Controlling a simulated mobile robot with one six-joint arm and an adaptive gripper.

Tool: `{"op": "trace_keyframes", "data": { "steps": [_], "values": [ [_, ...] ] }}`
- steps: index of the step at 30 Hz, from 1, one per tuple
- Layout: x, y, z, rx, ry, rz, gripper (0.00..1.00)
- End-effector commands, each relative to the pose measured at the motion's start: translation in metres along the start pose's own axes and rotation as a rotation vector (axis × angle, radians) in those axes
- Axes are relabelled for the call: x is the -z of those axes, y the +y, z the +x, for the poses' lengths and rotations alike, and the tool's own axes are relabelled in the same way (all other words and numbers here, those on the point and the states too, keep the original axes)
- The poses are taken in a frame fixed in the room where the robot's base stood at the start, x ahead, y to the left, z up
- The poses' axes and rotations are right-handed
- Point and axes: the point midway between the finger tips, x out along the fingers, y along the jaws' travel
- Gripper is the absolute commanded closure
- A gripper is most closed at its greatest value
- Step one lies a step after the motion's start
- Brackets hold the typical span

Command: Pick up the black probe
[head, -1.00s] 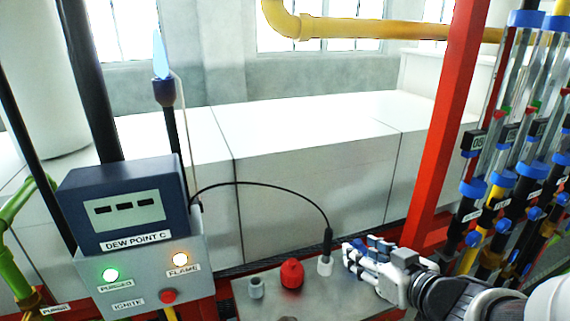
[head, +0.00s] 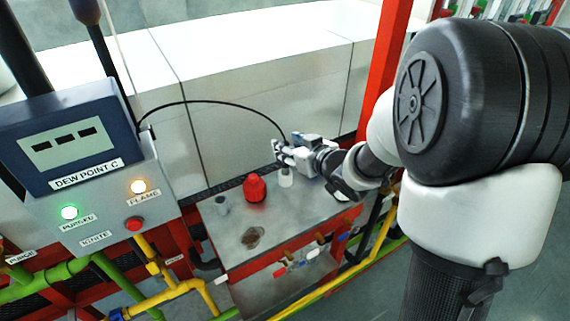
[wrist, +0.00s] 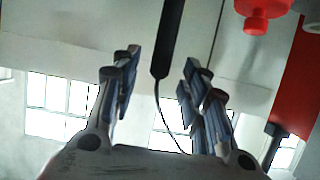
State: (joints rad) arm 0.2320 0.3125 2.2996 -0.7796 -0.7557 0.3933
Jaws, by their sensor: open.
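The black probe (wrist: 172,40) shows in the wrist view as a dark upright rod, with its thin black cable curving away from its end. It lies between the two fingers of my gripper (wrist: 160,75), with gaps on both sides. In the head view my gripper (head: 280,151) is at the probe's place above a white holder (head: 286,180), and it hides most of the probe. The cable (head: 200,102) arches there from the dew point box. The fingers are open, and I see no contact with the probe.
A red knobbed fitting (head: 255,189) stands left of the white holder, with a small grey cup (head: 221,205) farther left. They stand on a metal bench (head: 285,232). The dew point box (head: 67,147) is at left. A red post (head: 381,65) rises behind my arm.

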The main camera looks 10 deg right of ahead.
Motion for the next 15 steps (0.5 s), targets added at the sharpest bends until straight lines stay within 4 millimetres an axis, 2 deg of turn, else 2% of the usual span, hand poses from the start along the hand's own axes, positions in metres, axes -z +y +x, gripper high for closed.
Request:
{"op": "trace_keyframes", "data": {
  "steps": [3, 6, 13, 15],
  "values": [
    [-0.003, 0.000, 0.019, 0.000, -0.001, 0.000, 0.59],
    [-0.002, 0.000, 0.026, -0.001, 0.000, 0.000, 0.59],
    [0.000, 0.001, 0.026, -0.002, -0.001, 0.001, 0.59],
    [0.000, 0.001, 0.026, -0.002, -0.001, 0.001, 0.63]
  ]
}}
